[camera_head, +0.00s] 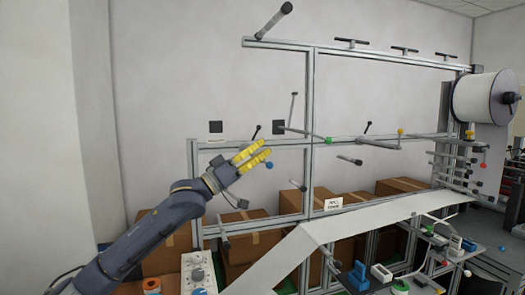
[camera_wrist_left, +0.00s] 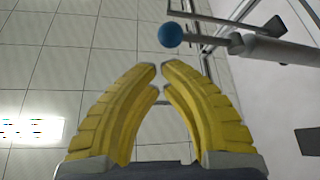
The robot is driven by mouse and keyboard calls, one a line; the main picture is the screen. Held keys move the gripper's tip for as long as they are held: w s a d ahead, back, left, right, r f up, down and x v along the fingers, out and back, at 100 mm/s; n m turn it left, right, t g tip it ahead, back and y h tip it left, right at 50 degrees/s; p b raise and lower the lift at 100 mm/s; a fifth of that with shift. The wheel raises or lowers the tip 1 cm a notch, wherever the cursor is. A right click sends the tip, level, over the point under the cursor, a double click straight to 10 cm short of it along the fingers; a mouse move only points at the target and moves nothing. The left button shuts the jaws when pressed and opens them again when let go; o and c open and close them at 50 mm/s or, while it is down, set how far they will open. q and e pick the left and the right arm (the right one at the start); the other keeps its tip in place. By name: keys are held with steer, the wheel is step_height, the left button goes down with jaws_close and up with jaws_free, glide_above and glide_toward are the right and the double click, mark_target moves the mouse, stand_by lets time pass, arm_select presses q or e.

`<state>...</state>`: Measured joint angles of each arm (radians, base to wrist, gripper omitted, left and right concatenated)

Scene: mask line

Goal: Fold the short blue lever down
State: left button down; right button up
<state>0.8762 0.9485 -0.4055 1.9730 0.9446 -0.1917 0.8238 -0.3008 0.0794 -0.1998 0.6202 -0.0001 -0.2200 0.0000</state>
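A lever with a blue ball knob (camera_head: 269,165) shows just below and right of my left fingertips in the head view; its rod is mostly hidden. In the left wrist view the blue knob (camera_wrist_left: 171,35) is beyond the fingertips, on a grey rod (camera_wrist_left: 275,48) that runs to the right. My left gripper (camera_head: 267,149) has yellow fingers. In the left wrist view its fingertips (camera_wrist_left: 160,68) lean toward each other with a narrow empty gap. They look apart from the knob. My right gripper is not in view.
A metal frame (camera_head: 312,120) holds several rods and levers, with green (camera_head: 328,140) and yellow (camera_head: 401,132) knobs to the right. A white web (camera_head: 370,215) slopes below, from near a large white roll (camera_head: 483,97). Cardboard boxes (camera_head: 250,242) stand behind. A control box (camera_head: 197,270) sits under my left arm.

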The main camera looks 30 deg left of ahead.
arm_select(q)
steer(key=s+a+f, duration=0.1)
steer(key=s+a, duration=0.5)
steer(key=shift+a+f, duration=0.25)
steer(key=shift+a, duration=0.15)
stand_by(0.4)
steer(key=shift+s, duration=0.1)
stand_by(0.4)
